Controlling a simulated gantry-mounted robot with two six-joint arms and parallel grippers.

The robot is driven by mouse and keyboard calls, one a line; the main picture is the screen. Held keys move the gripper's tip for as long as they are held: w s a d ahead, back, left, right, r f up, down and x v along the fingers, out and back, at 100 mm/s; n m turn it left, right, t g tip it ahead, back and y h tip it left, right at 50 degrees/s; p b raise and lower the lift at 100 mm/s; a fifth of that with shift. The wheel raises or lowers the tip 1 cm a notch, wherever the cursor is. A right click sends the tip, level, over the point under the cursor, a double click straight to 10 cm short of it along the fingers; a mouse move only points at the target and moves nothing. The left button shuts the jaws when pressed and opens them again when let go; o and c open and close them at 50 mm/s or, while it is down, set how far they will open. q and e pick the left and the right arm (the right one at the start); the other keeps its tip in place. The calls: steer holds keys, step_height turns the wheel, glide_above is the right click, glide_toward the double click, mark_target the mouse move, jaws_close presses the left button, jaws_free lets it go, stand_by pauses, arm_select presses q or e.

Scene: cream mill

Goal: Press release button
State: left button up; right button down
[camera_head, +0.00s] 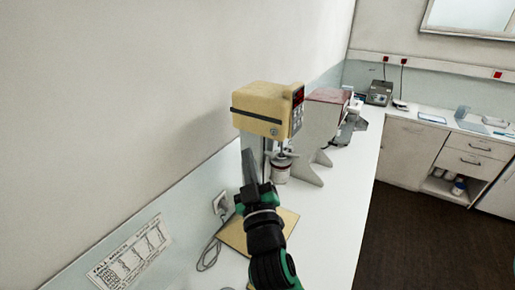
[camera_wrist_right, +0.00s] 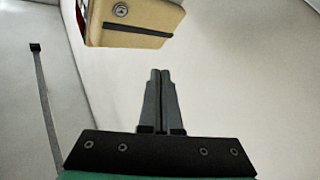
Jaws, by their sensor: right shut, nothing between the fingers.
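The cream mill's yellow housing (camera_head: 262,110) stands against the wall, with a dark stripe and a control panel (camera_head: 297,112) with a red display on its side. A small round fitting (camera_head: 274,131) sits low on the housing; a round metallic fitting also shows in the right wrist view (camera_wrist_right: 120,10). I cannot tell whether it is the release button. My left gripper is not in view.
A tan base plate (camera_head: 240,238) lies under my right arm. A wall socket (camera_head: 222,203) with a cable is at left. A grey stand with a red-topped device (camera_head: 322,112) is behind the mill. The white counter (camera_head: 345,190) is clear at right.

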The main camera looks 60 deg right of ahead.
mark_target(274, 132)
steer(key=shift+s+d+f, duration=0.2)
steer(key=shift+d+f, duration=0.05)
steer(key=shift+d, duration=0.15)
steer(key=d+p, duration=0.2)
steer(key=d, duration=0.6)
steer(key=shift+s+d, duration=0.3)
steer(key=shift+s, duration=0.15)
stand_by(1.6)
steer(key=shift+d, duration=0.45)
